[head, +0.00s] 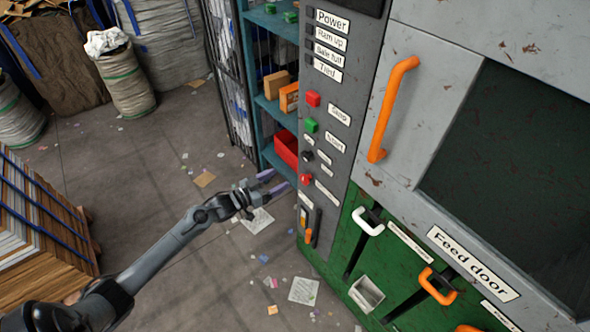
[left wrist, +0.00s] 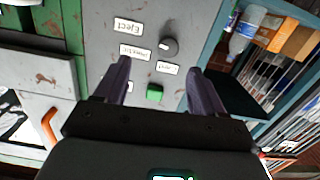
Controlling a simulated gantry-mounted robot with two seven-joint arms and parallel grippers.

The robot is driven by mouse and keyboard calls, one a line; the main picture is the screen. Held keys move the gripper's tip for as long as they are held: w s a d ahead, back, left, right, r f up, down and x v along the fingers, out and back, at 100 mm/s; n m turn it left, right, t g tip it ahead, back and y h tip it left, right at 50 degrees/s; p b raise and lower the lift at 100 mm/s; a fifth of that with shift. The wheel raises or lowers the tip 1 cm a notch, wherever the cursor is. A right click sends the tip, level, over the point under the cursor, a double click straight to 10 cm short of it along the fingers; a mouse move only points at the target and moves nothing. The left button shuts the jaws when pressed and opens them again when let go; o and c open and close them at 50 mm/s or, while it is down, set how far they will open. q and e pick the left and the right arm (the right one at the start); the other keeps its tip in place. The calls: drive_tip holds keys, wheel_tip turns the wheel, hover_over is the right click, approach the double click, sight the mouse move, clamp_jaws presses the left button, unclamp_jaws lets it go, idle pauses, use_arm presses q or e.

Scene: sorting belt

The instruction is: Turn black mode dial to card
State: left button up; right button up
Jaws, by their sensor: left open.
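The black mode dial (head: 307,156) is a small round knob on the grey control panel (head: 345,110), below a green button (head: 311,125). In the left wrist view the dial (left wrist: 168,46) shows a pale mark, with small white labels beside it, seen upside down; their small print is hard to read. My left gripper (head: 272,181) is open and empty, left of the panel and apart from the dial. In the left wrist view its two fingers (left wrist: 158,68) point toward the panel, with the dial beyond the gap between their tips. My right gripper is out of view.
A red button (head: 306,180) sits below the dial, with an Eject label (left wrist: 128,25) near it. A teal shelf (head: 270,105) with a red bin (head: 287,148) stands left of the panel. An orange handle (head: 393,108) juts out at right. Litter lies on the open floor.

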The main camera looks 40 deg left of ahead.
sight(304, 158)
use_arm(q)
drive_tip(key=shift+m+t, duration=0.3)
drive_tip(key=shift+t, duration=0.1)
drive_tip(key=b+x, duration=0.1)
drive_tip(key=x, duration=0.3)
drive_tip(key=a+b+x, duration=0.1)
drive_tip(key=b+x, duration=0.1)
drive_tip(key=x, duration=0.2)
drive_tip(key=b+x, duration=0.2)
drive_tip(key=x, duration=0.3)
drive_tip(key=shift+w+a+r, duration=0.2)
drive_tip(key=shift+w+a, duration=0.1)
drive_tip(key=shift+a, duration=0.1)
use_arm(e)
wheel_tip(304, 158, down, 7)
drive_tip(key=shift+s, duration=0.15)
use_arm(q)
drive_tip(key=shift+c, duration=0.5)
drive_tip(key=c, duration=1)
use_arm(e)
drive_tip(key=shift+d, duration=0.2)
